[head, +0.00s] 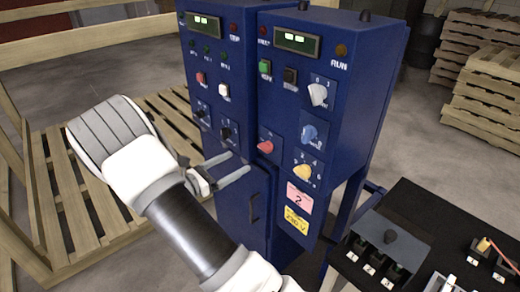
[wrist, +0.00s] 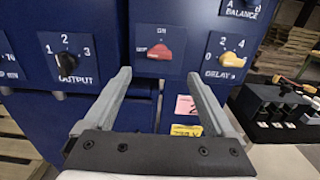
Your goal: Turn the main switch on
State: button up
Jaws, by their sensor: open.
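The red switch knob (head: 265,147) sits on the blue cabinet front, in the lower left of the right-hand panel. In the wrist view the red knob (wrist: 160,52) lies just above and between the fingertips, with "ON" printed above it; other print beside it is too small to read. The knob looks turned roughly sideways. My gripper (head: 239,161) is open and empty, in front of the cabinet and a little left of the knob. In the wrist view my gripper's fingers (wrist: 158,74) point at the panel, with a gap between them and the knob.
A yellow selector knob (wrist: 232,59) is right of the red one, and a black output knob (wrist: 67,63) left. White (head: 318,94) and blue (head: 309,133) knobs sit higher. A black table (head: 420,215) with a switch box stands right; wooden pallets (head: 85,185) lie left.

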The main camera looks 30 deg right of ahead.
aim_at(262, 149)
jog(key=d, duration=0.3)
jog(key=w+d, duration=0.1)
jog(key=d, duration=0.6)
jog(key=shift+w+d, duration=0.25)
jog(key=shift+d, duration=0.1)
jog(key=c, duration=1.4)
